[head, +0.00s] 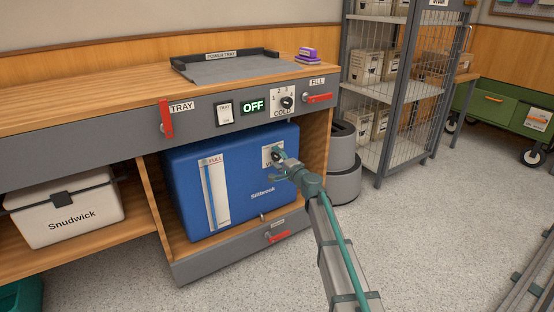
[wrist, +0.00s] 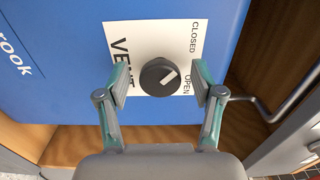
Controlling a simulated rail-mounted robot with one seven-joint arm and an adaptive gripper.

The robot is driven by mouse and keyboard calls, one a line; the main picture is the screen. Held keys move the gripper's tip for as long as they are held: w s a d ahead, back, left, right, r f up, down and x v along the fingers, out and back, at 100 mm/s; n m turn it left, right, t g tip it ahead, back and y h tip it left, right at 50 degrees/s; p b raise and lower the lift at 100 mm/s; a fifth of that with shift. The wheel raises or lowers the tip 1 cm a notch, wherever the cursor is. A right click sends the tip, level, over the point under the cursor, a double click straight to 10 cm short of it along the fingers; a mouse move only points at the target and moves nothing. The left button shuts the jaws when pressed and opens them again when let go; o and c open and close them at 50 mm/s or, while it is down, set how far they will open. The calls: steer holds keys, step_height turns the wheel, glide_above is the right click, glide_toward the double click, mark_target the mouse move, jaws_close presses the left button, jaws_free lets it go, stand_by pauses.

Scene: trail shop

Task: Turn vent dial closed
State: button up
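The vent dial (wrist: 155,80) is a round black knob with a white pointer mark. It sits on a white plate (wrist: 150,35) marked VENT, CLOSED and OPEN, on the front of the blue Stillbrook box (head: 240,190). In the wrist view the mark points right and slightly up, between the words CLOSED and OPEN. My gripper (wrist: 161,82) is open, with one finger on each side of the dial and a visible gap to it on both sides. In the head view my gripper (head: 279,163) is at the plate and partly hides the dial.
The box sits in a cubby under the counter (head: 100,90). Above are a panel with red TRAY (head: 166,118) and FILL handles (head: 318,98), an OFF display (head: 253,105) and a COLD dial (head: 287,102). A bent grey bar (wrist: 275,108) is right of my gripper.

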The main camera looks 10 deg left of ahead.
steer(key=shift+s, duration=0.1)
steer(key=v, duration=1.2)
